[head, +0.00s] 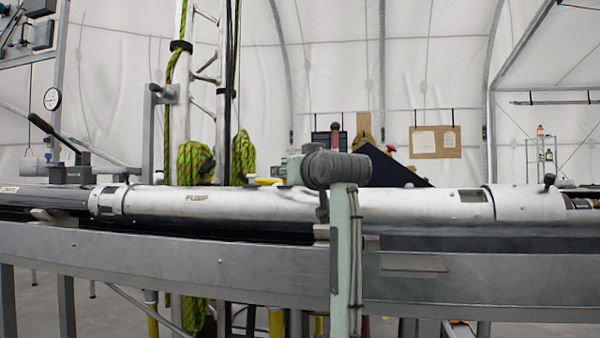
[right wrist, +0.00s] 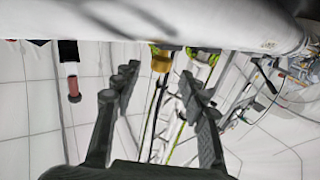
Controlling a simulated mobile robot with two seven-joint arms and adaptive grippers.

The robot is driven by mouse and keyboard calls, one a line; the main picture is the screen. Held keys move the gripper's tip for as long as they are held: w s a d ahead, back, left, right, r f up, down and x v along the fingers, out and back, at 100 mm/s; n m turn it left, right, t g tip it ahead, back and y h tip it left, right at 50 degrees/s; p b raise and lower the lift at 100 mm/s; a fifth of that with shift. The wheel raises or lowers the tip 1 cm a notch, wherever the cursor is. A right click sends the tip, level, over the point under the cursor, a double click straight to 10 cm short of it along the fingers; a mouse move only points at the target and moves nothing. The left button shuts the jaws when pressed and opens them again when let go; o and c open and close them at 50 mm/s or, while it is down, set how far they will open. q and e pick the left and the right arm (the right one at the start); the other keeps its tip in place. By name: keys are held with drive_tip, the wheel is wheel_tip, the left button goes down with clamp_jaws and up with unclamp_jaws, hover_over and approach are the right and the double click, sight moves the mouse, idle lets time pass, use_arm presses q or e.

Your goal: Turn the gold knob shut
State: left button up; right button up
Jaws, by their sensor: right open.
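A gold, short cylindrical piece that looks like the gold knob (right wrist: 161,60) shows at the top middle of the right wrist view, against the edge of the pale tube. My right gripper (right wrist: 158,75) is open, its two dark fingers spread to either side of the gold piece in the picture. I see no contact, and the remaining distance is hard to judge. In the head view I cannot make out the gold knob, and my arm covers part of the tube. My left gripper is not in view.
A long silver tube (head: 270,205) marked "PUMP" lies along a grey metal bench (head: 200,262). Green-yellow rope coils (head: 195,163) hang on a lattice mast behind it. A pressure gauge (head: 52,98) stands at left. A dark and red cylinder (right wrist: 72,85) shows left of my right gripper.

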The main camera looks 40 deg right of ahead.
drive_tip(key=v, duration=0.8)
drive_tip(key=shift+w+f, duration=0.1)
drive_tip(key=shift+w, duration=0.05)
